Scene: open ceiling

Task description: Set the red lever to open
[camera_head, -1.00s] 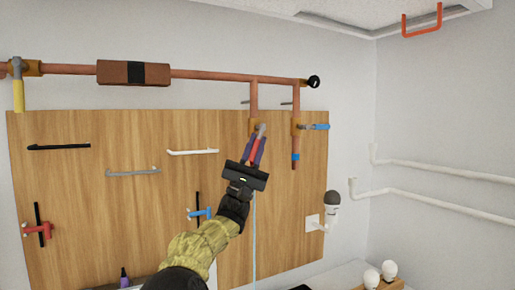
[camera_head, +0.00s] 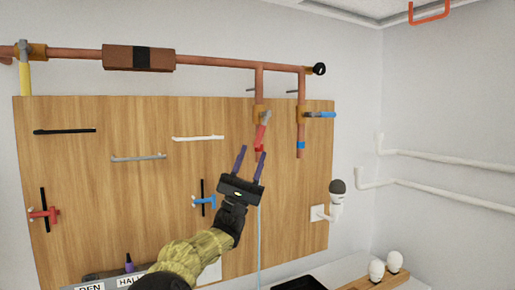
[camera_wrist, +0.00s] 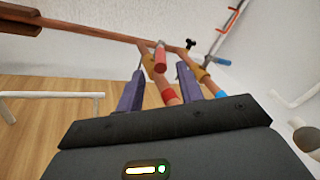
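The red lever (camera_head: 263,134) hangs from a grey pivot on the brass valve of the left drop pipe. It slants slightly down-left in the head view, close in front of its pipe. In the wrist view the red lever (camera_wrist: 160,58) stands out beyond the fingertips, its grip end toward the camera. My gripper (camera_head: 251,151) is just below the lever, its purple fingers spread and empty. In the wrist view my gripper (camera_wrist: 159,69) has one finger on each side of the lever's line, with no visible contact. The exact depth gap cannot be told.
A blue lever (camera_head: 320,115) sits on the right drop pipe, close by. A copper pipe (camera_head: 215,63) runs above the wooden board (camera_head: 120,190). A yellow lever (camera_head: 24,79) is far left. White wall pipes are right.

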